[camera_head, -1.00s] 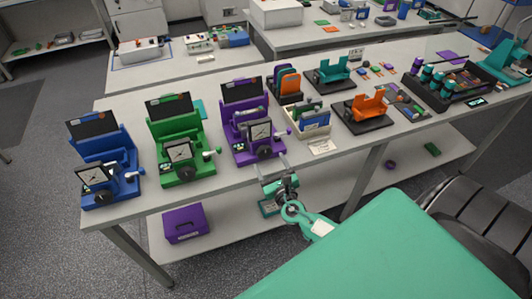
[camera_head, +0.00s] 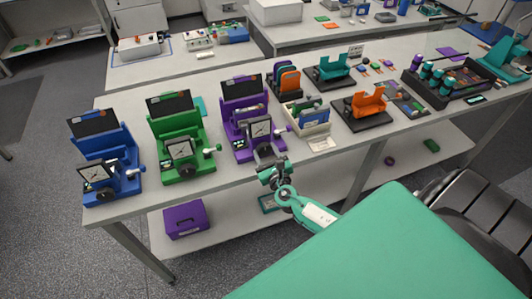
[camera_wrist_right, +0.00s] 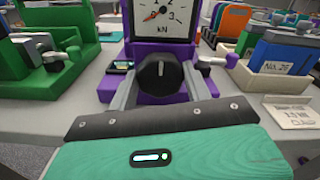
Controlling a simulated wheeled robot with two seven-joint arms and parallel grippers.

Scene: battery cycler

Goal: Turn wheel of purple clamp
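The purple clamp (camera_head: 235,120) stands on the table near its front edge, with a dark screen behind and a dial gauge (camera_head: 260,129) in front. In the right wrist view its gauge (camera_wrist_right: 160,17) is marked kN, and its black wheel (camera_wrist_right: 160,76) sits below that gauge. My right gripper (camera_head: 266,158) is at the front of the purple clamp. In the right wrist view its two grey fingers (camera_wrist_right: 157,90) are apart, one on each side of the wheel. I cannot tell whether they touch it. My left gripper is not in view.
A green clamp (camera_head: 180,135) and a blue clamp (camera_head: 105,160) stand to the left. A purple box (camera_head: 185,220) is on the lower shelf.

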